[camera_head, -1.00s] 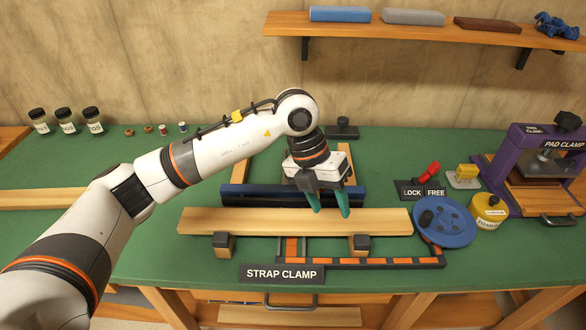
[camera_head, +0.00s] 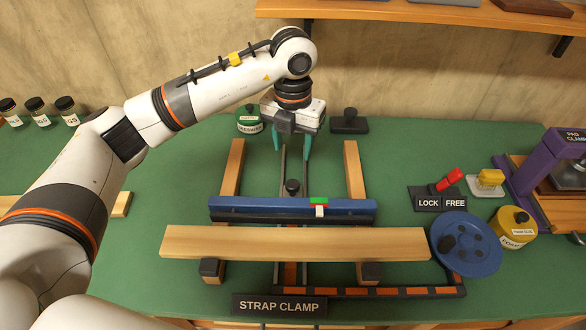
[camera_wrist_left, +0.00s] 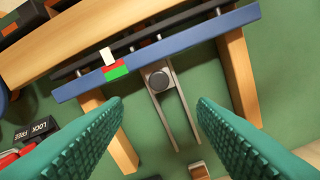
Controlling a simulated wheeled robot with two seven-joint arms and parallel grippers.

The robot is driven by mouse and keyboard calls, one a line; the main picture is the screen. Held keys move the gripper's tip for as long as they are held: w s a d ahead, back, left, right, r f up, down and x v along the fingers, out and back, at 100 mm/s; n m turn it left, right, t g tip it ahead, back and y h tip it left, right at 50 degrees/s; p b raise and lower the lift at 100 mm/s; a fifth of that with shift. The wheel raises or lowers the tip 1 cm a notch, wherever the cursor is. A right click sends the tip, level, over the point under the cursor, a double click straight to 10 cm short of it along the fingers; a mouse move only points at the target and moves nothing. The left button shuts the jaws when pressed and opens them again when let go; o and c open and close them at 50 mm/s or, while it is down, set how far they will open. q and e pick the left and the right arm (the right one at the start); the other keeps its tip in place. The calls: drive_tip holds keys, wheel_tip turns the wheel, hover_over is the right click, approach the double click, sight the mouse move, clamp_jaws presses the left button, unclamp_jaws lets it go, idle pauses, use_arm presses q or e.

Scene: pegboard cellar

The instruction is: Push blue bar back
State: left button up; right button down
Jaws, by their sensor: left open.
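The blue bar (camera_head: 270,206) lies across two wooden rails behind the wooden board (camera_head: 290,242) in the head view. It carries a green, red and white marker (camera_head: 319,205) right of its middle and has a dark knob (camera_head: 292,187) at its back. The bar also shows in the left wrist view (camera_wrist_left: 190,47), with the knob (camera_wrist_left: 158,79) between the fingers. My left gripper (camera_head: 292,152) is open and empty, behind the bar and knob and apart from them, with green fingers pointing down. My right gripper does not show.
A blue handwheel (camera_head: 466,244) stands right of the board, near a LOCK/FREE plate (camera_head: 440,199) with a red lever (camera_head: 449,180). A green-lidded jar (camera_head: 249,119) and a black block (camera_head: 349,121) stand at the back.

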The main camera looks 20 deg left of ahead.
use_arm(q)
hover_over(293, 183)
drive_tip(key=f, duration=0.4)
drive_tip(key=shift+s+f+p, duration=0.25)
drive_tip(key=shift+f+p, duration=0.05)
drive_tip(key=shift+p, duration=0.05)
drive_tip(key=shift+w+f+p, duration=0.2)
drive_tip(key=shift+f+p, duration=0.1)
drive_tip(key=shift+f, duration=2.85)
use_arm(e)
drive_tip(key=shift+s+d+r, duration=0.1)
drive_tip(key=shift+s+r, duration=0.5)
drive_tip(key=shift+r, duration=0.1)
